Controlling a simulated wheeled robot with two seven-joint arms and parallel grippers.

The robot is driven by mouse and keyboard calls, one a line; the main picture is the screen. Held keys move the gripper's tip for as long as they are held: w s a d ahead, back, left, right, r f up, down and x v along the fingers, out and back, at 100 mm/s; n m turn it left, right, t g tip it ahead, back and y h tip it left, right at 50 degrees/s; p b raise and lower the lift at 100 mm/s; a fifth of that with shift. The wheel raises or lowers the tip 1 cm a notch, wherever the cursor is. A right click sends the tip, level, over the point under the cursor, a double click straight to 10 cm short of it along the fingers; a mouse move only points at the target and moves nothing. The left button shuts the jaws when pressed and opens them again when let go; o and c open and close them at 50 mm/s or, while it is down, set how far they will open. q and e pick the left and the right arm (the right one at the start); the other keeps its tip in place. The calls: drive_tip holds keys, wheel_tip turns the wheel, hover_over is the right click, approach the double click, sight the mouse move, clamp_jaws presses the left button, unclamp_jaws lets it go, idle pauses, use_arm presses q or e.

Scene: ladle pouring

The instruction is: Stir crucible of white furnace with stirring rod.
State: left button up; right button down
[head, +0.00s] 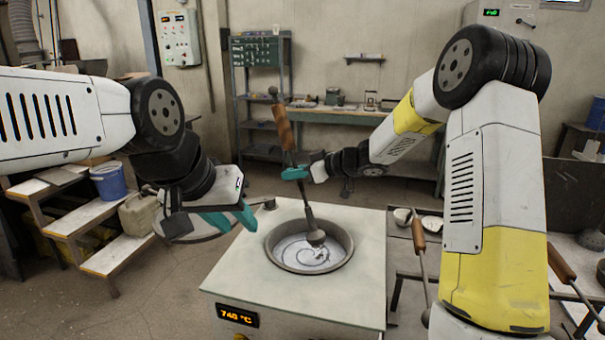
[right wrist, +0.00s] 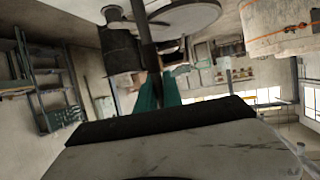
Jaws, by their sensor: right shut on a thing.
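The white furnace (head: 240,272) stands in the middle of the head view, its display reading 740 °C. The round crucible (head: 346,243) is set in its top and holds a silvery melt with swirl marks. The stirring rod (head: 283,128) has a wooden handle and dark shaft. It leans slightly, its knobbed lower end inside the crucible at the melt; exact depth is unclear. My right gripper (head: 297,172) is shut on the rod's shaft below the handle; its fingers (right wrist: 160,92) and the shaft (right wrist: 148,45) show in the right wrist view. My left gripper (head: 205,220) looks open and empty, left of the furnace.
A round grey lid-like disc (head: 192,238) lies beneath my left gripper. Wooden-handled tools (head: 418,236) stand right of the furnace, near small bowls (head: 402,216). Steps (head: 112,251) with a blue bucket (head: 109,181) are at the left. A shelf and workbench line the back wall.

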drive_tip(key=shift+s, duration=2.9)
drive_tip(key=shift+d, duration=2.85)
drive_tip(key=w+a, duration=0.5)
drive_tip(key=w, duration=0.1)
drive_tip(key=shift+w+a, duration=0.15)
drive_tip(key=shift+r, duration=0.1)
